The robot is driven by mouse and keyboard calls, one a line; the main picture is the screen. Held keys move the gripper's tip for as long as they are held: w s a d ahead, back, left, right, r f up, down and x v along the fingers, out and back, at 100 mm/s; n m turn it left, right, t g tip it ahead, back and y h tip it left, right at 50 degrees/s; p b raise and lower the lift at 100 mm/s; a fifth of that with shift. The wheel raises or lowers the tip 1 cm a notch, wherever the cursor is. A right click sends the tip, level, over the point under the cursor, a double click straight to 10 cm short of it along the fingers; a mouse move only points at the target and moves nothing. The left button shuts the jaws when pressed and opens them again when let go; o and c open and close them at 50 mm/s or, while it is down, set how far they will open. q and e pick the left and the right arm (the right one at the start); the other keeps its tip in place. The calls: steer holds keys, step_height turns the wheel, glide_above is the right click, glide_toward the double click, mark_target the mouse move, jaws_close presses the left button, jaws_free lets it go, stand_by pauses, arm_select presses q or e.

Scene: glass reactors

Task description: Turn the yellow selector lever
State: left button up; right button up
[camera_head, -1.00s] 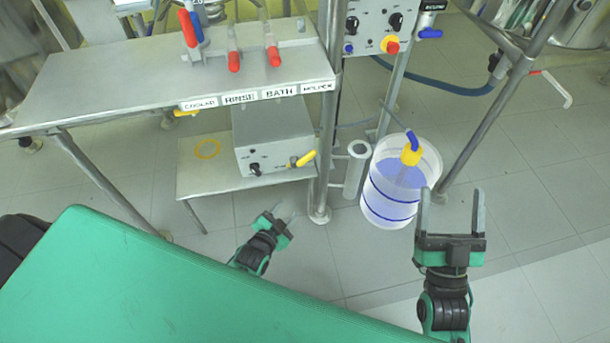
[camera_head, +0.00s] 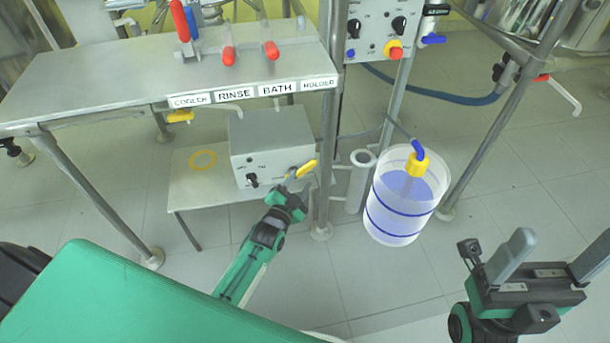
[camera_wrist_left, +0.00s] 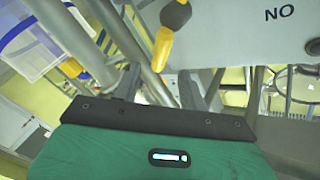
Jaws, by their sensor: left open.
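The yellow selector lever (camera_head: 306,169) sticks out at a slant from the right side of the front of a grey control box (camera_head: 270,153). My left gripper (camera_head: 294,181) is just below the lever, its fingers pointing up at it. In the left wrist view the yellow lever (camera_wrist_left: 163,48) hangs from a dark hub, its lower end lined up with the gap between the open fingers of the left gripper (camera_wrist_left: 160,80). I cannot tell whether a finger touches it. My right gripper (camera_head: 557,258) is open and empty at the lower right.
The box stands on a low shelf (camera_head: 190,185) under a metal bench (camera_head: 90,85). A post (camera_head: 324,140) rises just right of the lever. A tube holder (camera_head: 357,182) and a bucket of bluish liquid (camera_head: 400,205) stand further right. Another yellow handle (camera_head: 180,117) hangs under the bench.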

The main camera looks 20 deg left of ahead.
mark_target(307, 170)
arm_select(q)
steer(key=shift+w+d+b, duration=0.15)
steer(key=shift+w+b, duration=0.4)
steer(key=shift+w, duration=1.8)
jaws_close()
